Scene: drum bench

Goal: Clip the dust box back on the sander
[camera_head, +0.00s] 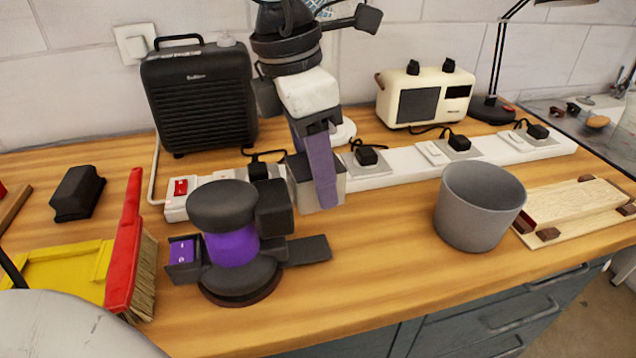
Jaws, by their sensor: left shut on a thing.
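The sander (232,245) stands upright on the bench, with a dark round cap, a purple middle and a round base pad. A dark block and a flat dark piece stick out on its right side. A small purple panel with white marks sits on its left. My left gripper (320,185) points down behind and to the right of the sander. It is shut on a grey box, which I take to be the dust box (335,187). The box is apart from the sander, and the gripper partly covers it. My right gripper is not in view.
A white power strip (395,172) with several plugs runs behind. A grey pot (478,208) and a wooden board (572,212) stand right. A red brush (127,245), yellow dustpan (60,272) and black block (77,193) lie left. The bench front between sander and pot is clear.

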